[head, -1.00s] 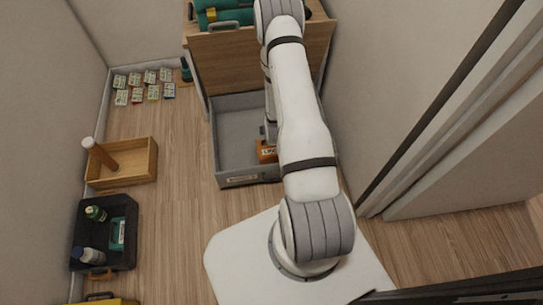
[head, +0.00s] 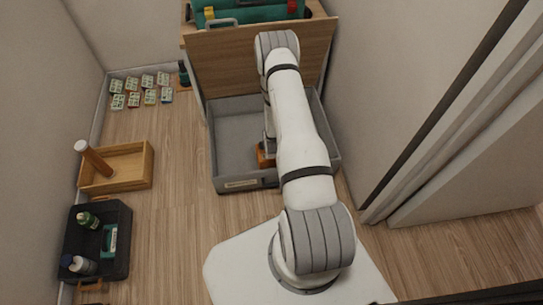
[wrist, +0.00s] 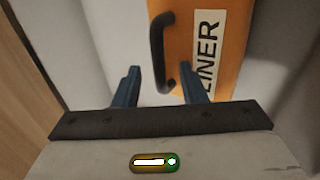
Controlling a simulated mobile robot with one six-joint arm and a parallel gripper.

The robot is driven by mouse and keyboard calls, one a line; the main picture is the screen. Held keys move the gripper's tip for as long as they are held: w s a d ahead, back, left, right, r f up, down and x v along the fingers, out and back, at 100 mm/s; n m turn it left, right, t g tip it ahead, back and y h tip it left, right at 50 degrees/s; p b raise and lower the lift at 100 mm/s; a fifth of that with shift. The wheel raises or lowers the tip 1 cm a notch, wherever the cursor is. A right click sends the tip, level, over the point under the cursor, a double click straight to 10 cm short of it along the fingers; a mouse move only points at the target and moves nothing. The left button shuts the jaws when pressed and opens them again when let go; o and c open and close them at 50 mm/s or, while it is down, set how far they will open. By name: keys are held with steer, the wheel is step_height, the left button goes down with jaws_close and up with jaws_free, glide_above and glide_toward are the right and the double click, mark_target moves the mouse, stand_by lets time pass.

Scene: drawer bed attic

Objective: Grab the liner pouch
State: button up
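The liner pouch (wrist: 232,45) is an orange item with a white label reading "LINER" and a black handle (wrist: 158,50) on its left side. In the head view the pouch (head: 264,157) sits in the grey drawer (head: 231,150), partly hidden by my arm. In the wrist view my gripper (wrist: 158,85) is open, its two blue fingers apart. The handle's lower end lies between the fingertips in the picture; I cannot tell how far below them it is. The right fingertip overlaps the pouch's edge in the picture.
The wooden drawer-bed front (head: 262,60) rises behind the drawer. On the left floor stand a wooden tray (head: 128,182) with a cylinder, a black crate (head: 118,262) with bottles, and several small packets (head: 133,84). A wall and panels stand on the right.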

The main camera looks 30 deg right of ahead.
steer(key=shift+c, duration=0.6)
jaws_close()
steer(key=shift+r, duration=0.1)
